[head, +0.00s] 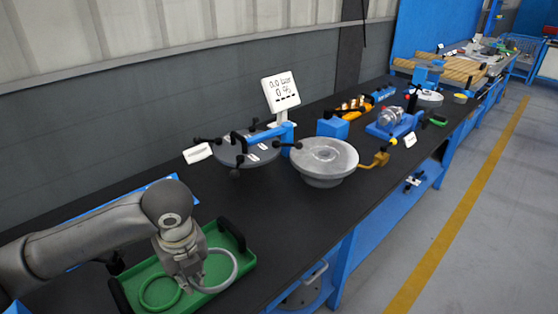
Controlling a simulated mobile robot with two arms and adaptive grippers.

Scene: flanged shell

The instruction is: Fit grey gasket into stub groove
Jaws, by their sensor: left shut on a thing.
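The grey gasket (236,268) is a thin pale ring at the right part of the green tray. My left gripper (188,284) points down over the tray and is shut on the left side of the grey gasket. I cannot tell whether the ring still touches the tray. The stub (325,158) is a round grey flanged body with a raised ring and central opening, farther back on the bench. Its groove is too small to make out clearly. My right gripper is out of view.
A green ring (148,304) lies in the green tray (240,283). A dark round cover (235,156) with black knobs hangs on a blue arm left of the stub, below a display (281,92). A blue fixture (391,122) stands behind. Black bench top is clear between tray and stub.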

